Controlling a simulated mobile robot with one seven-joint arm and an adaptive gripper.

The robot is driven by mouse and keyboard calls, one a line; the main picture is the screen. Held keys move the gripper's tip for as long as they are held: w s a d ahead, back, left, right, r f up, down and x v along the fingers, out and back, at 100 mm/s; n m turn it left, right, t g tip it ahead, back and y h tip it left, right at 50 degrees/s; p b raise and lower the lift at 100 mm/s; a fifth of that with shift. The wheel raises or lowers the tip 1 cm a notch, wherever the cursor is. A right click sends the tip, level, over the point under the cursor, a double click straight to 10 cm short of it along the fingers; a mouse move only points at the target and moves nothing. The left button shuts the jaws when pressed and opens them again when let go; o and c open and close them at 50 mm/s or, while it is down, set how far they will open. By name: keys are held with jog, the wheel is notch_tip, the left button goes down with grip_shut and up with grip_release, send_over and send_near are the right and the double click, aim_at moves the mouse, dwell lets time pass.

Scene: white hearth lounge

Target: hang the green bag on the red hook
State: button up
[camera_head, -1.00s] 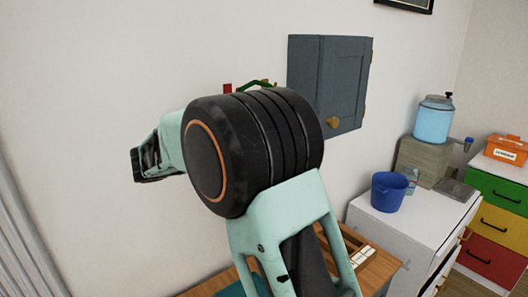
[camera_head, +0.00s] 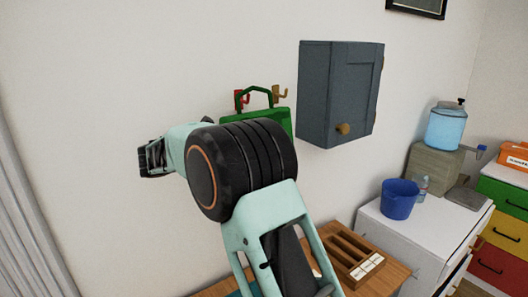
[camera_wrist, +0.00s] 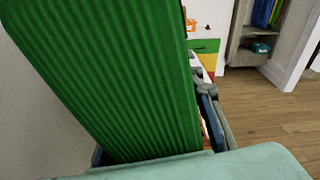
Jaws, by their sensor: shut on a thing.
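The green bag (camera_head: 272,118) shows in the head view above my arm, close to the white wall, with its handle loop standing up. The red hook (camera_head: 246,99) is on the wall at the left side of that handle. The handle overlaps it in the picture; I cannot tell whether it is over the hook or in front of it. In the wrist view the ribbed green bag (camera_wrist: 115,75) fills the left and middle. My gripper (camera_wrist: 155,150) is shut on the bag, its fingers partly hidden behind it. My arm hides the bag's lower part in the head view.
A tan hook (camera_head: 279,96) sits right of the red one. A grey-blue wall cabinet (camera_head: 325,95) juts out close to the right. Below are a wooden organiser (camera_head: 352,258), a blue bucket (camera_head: 399,200) and a water dispenser (camera_head: 446,128). The wall to the left is bare.

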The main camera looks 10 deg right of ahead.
jog(key=shift+w+a+f+p, duration=0.3)
jog(key=shift+w+f, duration=0.2)
jog(key=shift+w, duration=0.2)
jog(key=shift+w+a+f+p, duration=0.25)
jog(key=shift+w+f+p, duration=0.15)
jog(key=shift+w, duration=0.3)
jog(key=shift+w+a+f+p, duration=0.3)
jog(key=shift+w+f, duration=0.25)
jog(key=shift+w, duration=0.15)
jog(key=shift+f, duration=0.1)
jog(key=o, duration=1.5)
jog(key=shift+c, duration=0.2)
